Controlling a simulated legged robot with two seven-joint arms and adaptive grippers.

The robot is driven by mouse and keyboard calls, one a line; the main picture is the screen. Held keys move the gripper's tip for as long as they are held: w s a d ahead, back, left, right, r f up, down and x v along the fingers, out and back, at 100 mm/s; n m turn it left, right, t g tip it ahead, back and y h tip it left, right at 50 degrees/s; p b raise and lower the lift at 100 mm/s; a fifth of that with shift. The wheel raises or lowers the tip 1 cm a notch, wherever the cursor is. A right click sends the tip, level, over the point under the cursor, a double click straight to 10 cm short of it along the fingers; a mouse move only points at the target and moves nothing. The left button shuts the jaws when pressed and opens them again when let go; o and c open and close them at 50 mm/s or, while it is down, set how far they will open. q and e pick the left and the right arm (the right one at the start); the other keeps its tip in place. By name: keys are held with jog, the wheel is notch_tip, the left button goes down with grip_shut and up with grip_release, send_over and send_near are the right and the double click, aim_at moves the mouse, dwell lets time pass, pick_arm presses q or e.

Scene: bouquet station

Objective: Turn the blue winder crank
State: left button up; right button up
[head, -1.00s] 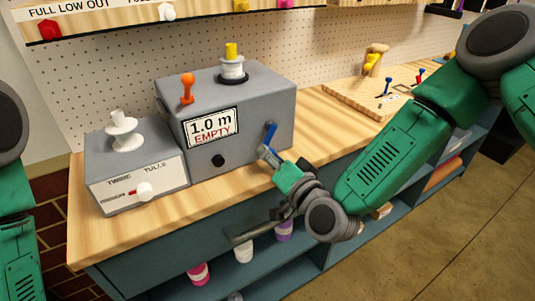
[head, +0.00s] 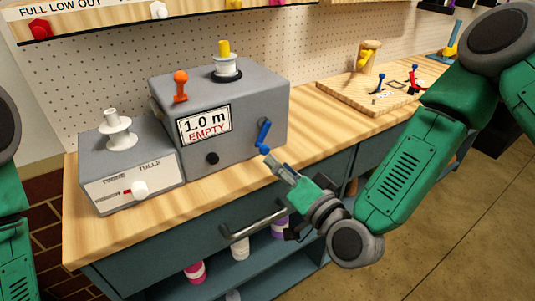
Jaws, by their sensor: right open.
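The blue winder crank (head: 263,134) is on the right side of the grey winder box (head: 240,111), its arm slanting down and slightly left from its pivot. The box's label reads "1.0 m EMPTY". My right gripper (head: 270,161) is open, with its fingertips just below the crank's lower end. I cannot tell whether they touch the crank. My left arm shows only at the left edge; its gripper is out of view.
An orange lever (head: 181,86) and a yellow-topped white spool (head: 225,62) are on the winder box. A smaller grey box (head: 128,165) with a white spool stands left of it. A drawer handle (head: 255,223) juts out below the worktop. A wooden board (head: 365,92) lies behind right.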

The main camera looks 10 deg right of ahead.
jog(key=v, duration=0.5)
jog(key=shift+s+d, duration=0.25)
jog(key=s+f+n+g, duration=0.2)
jog(key=s+f+g, duration=0.2)
jog(key=f, duration=0.4)
jog(key=s+f+n+g, duration=0.2)
jog(key=s+f+g, duration=0.2)
jog(key=f, duration=0.4)
jog(key=s+d+f+n+g+h, duration=0.2)
jog(key=s+d+f+g+h, duration=0.4)
jog(key=s+d, duration=0.7)
notch_tip(320, 180, down, 4)
jog(key=shift+s+f+g, duration=0.1)
jog(key=shift+s+g, duration=1.05)
jog(key=shift+g, duration=0.05)
